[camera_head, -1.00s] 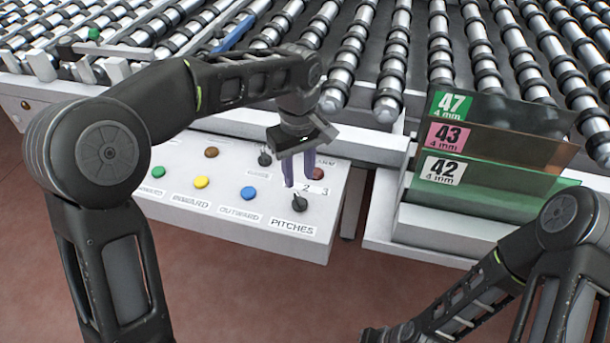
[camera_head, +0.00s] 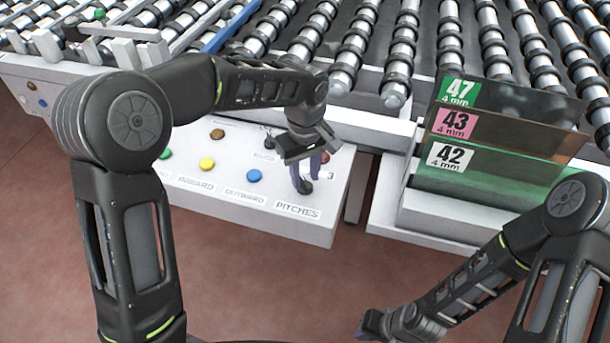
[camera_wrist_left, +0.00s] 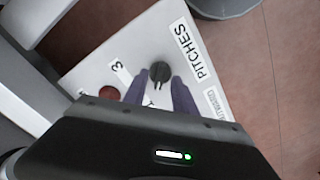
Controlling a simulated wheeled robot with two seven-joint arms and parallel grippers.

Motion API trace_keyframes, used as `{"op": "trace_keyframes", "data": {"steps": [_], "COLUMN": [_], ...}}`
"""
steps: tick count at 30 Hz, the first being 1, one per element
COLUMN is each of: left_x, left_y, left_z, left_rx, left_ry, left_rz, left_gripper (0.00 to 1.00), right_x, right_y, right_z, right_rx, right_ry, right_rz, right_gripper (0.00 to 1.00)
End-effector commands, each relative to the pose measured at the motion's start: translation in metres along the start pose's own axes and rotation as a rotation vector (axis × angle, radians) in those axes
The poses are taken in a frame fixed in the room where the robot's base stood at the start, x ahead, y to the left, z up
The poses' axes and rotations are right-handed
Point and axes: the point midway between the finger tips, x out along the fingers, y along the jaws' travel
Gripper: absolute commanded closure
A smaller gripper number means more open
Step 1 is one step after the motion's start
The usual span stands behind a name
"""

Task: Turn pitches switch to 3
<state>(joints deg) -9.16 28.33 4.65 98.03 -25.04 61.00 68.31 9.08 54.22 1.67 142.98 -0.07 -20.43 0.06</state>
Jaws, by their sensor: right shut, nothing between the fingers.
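The pitches switch (camera_head: 305,187) is a small black knob near the right front corner of the white control panel, behind the PITCHES label (camera_head: 298,211). It also shows in the left wrist view (camera_wrist_left: 160,72), with its pointer towards the gripper. A printed 3 (camera_wrist_left: 119,68) is visible beside it; the other numbers are mostly hidden. My left gripper (camera_head: 306,177) is just above the switch, its purple fingers open. In the left wrist view the fingers (camera_wrist_left: 158,90) stand apart, one on each side of the pointer; contact cannot be told. My right gripper (camera_head: 368,330) is shut and empty, low in the head view.
Yellow (camera_head: 207,163) and blue (camera_head: 254,175) buttons lie left of the switch. A red button (camera_wrist_left: 108,93) is close to the fingers. A rack with glass panes (camera_head: 490,190) stands to the right, and the roller conveyor (camera_head: 400,60) lies behind.

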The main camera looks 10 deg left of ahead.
Motion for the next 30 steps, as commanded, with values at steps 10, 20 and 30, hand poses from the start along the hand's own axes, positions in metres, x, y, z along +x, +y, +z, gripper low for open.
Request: {"op": "trace_keyframes", "data": {"steps": [10,20,30], "left_x": [0.0113,0.0109,0.0108], "left_y": [-0.0002,-0.0002,-0.0002], "left_z": [0.0003,0.0003,0.0002], "left_rx": [-0.001,-0.001,-0.001], "left_ry": [-0.001,-0.001,-0.001], "left_rz": [0.000,0.000,0.000], "left_gripper": [0.67,0.89,1.00], "right_x": [-0.0007,-0.0007,-0.0007], "right_y": [-0.0002,-0.0003,-0.0003], "right_z": [0.0000,0.0000,0.0000], "right_rx": [0.000,0.000,0.000], "right_ry": [0.000,0.000,0.000], "right_rz": [0.000,0.000,0.000], "right_gripper": [1.00,1.00,1.00]}}
